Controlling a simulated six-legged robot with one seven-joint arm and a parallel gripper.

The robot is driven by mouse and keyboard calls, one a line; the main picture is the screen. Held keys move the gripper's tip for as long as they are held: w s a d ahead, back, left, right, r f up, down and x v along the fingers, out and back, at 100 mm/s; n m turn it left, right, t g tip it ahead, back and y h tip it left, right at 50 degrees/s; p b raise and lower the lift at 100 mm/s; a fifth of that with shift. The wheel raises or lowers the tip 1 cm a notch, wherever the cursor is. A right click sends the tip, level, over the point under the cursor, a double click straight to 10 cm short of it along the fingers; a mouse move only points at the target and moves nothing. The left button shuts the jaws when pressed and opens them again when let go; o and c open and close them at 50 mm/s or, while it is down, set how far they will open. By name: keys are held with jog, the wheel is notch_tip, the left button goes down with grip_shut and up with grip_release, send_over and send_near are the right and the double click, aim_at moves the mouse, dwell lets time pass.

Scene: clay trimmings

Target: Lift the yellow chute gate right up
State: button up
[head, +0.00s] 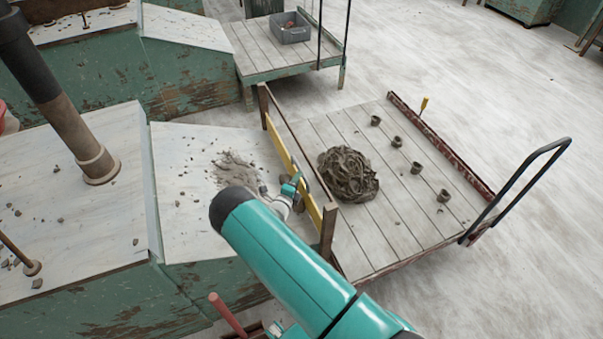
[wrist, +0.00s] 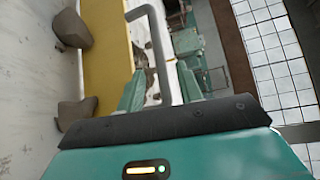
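The yellow chute gate (head: 281,150) is a long narrow board standing between two brown posts at the end of the pale chute top. It also shows in the wrist view (wrist: 105,45), upright at the left. A grey bent handle (wrist: 158,45) stands out in front of it. My gripper (head: 292,190) is at the gate, at its chute side. In the wrist view my gripper (wrist: 161,80) has its two teal fingers apart, with the handle's bar running between them. I see no clear contact of fingers and bar.
Grey clay trimmings (head: 235,170) lie loose on the chute top. Beyond the gate, a plank cart (head: 385,235) carries a clay heap (head: 348,172) and several small pots. A thick pipe (head: 65,125) rises at the left. Pale floor is clear at the right.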

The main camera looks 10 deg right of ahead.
jog(key=x, duration=0.5)
jog(key=shift+w+d, duration=0.1)
jog(key=shift+w, duration=0.05)
grip_shut()
